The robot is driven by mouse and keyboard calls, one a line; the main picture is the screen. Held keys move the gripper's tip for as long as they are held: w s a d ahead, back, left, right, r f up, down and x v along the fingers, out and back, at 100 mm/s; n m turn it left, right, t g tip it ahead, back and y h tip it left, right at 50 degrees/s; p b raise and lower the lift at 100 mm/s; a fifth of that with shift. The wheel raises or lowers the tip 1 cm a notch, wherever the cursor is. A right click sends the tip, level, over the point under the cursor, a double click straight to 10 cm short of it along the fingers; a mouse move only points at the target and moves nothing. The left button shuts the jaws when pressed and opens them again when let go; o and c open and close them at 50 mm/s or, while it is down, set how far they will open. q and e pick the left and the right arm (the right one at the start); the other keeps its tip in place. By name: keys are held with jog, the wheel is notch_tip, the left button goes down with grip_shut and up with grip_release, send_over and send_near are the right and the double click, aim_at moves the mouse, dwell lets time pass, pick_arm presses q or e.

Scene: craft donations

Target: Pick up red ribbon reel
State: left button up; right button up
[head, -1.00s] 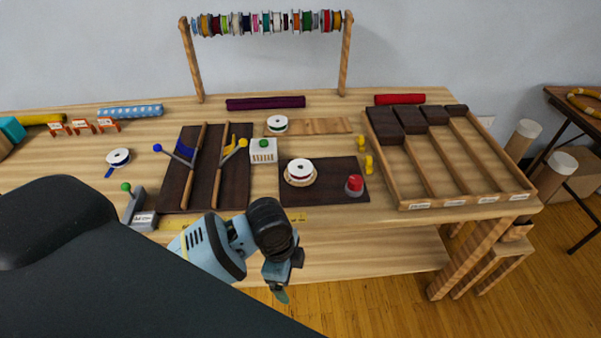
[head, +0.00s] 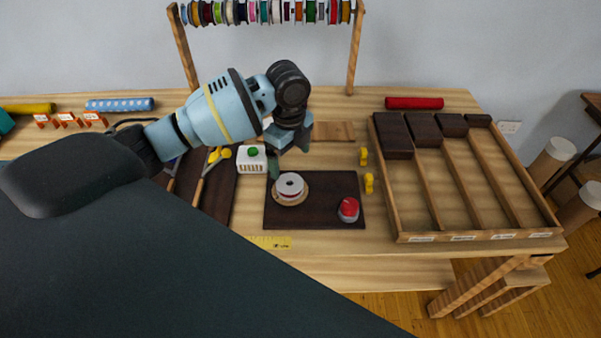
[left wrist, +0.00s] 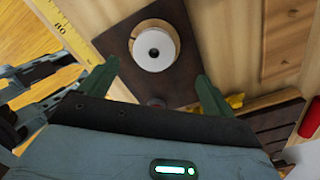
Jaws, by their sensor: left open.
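The red ribbon reel (head: 290,186) has white discs with a red band between them. It sits on a round wooden base (head: 304,198) on a dark board (head: 325,187). In the left wrist view the reel (left wrist: 155,50) shows as a white disc with a dark centre hole, on its wooden base (left wrist: 147,25). My left gripper (head: 290,158) is open and empty, just behind and above the reel. In the left wrist view its two green fingertips (left wrist: 158,74) are spread on either side, short of the reel.
A red button (head: 348,209) stands on the board's front right. A white box with a green button (head: 252,160) is at its left, and yellow pegs (head: 368,182) at its right. A divided wooden tray (head: 400,203) holds dark blocks. A spool rack (head: 355,60) stands behind.

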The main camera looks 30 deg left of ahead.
aim_at(290, 186)
pick_arm(q)
jog(key=shift+s+f, duration=0.25)
jog(key=shift+s, duration=0.05)
jog(key=shift+f, duration=1.25)
jog(key=shift+s+d+f, duration=0.1)
jog(key=shift+s+f, duration=0.05)
jog(key=shift+f, duration=1.05)
jog(key=shift+s+d+f, duration=0.1)
jog(key=shift+f, duration=1.05)
pick_arm(e)
jog(key=shift+s+a+f, duration=0.1)
jog(key=shift+s+f, duration=0.15)
jog(key=shift+s, duration=0.55)
pick_arm(q)
jog(key=shift+c, duration=0.3)
